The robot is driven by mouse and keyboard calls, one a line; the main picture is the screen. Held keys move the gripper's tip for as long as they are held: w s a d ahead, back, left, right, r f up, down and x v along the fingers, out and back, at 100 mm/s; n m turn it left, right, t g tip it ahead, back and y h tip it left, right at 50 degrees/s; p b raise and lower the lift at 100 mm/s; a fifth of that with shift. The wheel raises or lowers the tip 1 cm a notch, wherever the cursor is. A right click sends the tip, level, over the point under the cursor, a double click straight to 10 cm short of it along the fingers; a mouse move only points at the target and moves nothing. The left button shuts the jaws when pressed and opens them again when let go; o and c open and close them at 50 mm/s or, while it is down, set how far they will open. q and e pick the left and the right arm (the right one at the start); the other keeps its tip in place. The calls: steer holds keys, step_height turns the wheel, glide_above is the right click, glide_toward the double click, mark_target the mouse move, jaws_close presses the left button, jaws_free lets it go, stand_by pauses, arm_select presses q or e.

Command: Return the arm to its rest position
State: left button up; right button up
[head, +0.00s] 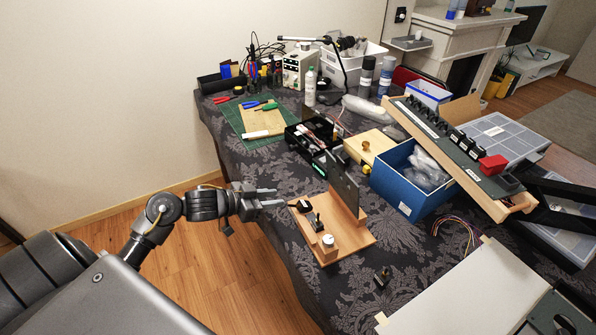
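A small wooden panel stand (345,240) is just right of the fingertips. It carries a dark upright plate (344,184), a black switch (317,222) and a white knob (328,240). The fingers look close to the stand's left edge; I cannot tell the exact gap. My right gripper is not in view.
A patterned dark cloth covers the table (270,168). A blue box (398,187) stands right of the stand, with a tilted switch panel (450,153) beyond it. A green mat (240,118) lies at the back left. Open floor (200,265) is below my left arm.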

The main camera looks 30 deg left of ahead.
arm_select(q)
steer(key=s+d+f+n+g+y, duration=0.1)
steer(key=s+d+f+g+y, duration=0.2)
steer(key=s, duration=0.5)
steer(key=s+d+f+n+g+y, duration=0.2)
steer(key=s+d+f, duration=0.25)
steer(key=s, duration=0.45)
steer(key=s+d+f+n+g+y, duration=0.1)
steer(key=s+d+f+g+y, duration=0.2)
steer(key=s, duration=0.5)
step_height(320, 180, down, 26)
steer(key=s+g+h, duration=0.1)
steer(key=s+a+f, duration=0.1)
steer(key=s+f, duration=0.7)
steer(key=s+a+f+g, duration=0.1)
steer(key=s+a+f, duration=0.1)
steer(key=s+f, duration=0.6)
steer(key=shift+s+a+f+g, duration=0.25)
steer(key=shift+s+f+g, duration=0.05)
steer(key=shift+s, duration=0.15)
